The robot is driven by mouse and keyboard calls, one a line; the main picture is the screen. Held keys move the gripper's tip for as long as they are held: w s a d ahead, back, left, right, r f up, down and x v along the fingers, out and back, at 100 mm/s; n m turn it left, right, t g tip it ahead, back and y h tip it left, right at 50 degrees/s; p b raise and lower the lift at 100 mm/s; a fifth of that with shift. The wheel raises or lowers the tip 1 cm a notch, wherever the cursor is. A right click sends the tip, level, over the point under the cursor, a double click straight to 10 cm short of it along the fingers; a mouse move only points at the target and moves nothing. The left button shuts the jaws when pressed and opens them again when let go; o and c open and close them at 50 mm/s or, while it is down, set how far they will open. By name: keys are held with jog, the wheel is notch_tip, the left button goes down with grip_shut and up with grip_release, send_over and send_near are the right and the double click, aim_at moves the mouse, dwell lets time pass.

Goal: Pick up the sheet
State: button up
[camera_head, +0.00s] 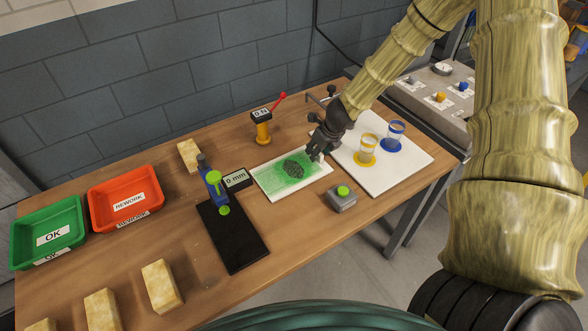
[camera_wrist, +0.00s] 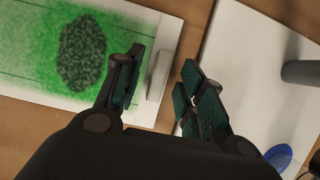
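The sheet (camera_head: 268,187) is white with green spray and a dark speckled oval patch. It lies flat on the table near the middle, and its right part also shows in the wrist view (camera_wrist: 30,55). My gripper (camera_head: 317,154) is at the sheet's right end. In the wrist view my gripper (camera_wrist: 163,65) is open, its two fingers spread apart. The left finger overlaps the sheet's right edge in the picture, and a pale raised strip (camera_wrist: 158,75) shows between the fingers. I cannot tell whether a finger touches the sheet.
A white board (camera_head: 405,165) with yellow (camera_head: 365,150) and blue (camera_head: 393,134) ringed cups stands right of the sheet. A grey box with a green button (camera_head: 342,197) is in front.

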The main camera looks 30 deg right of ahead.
grip_shut()
dwell(0.3)
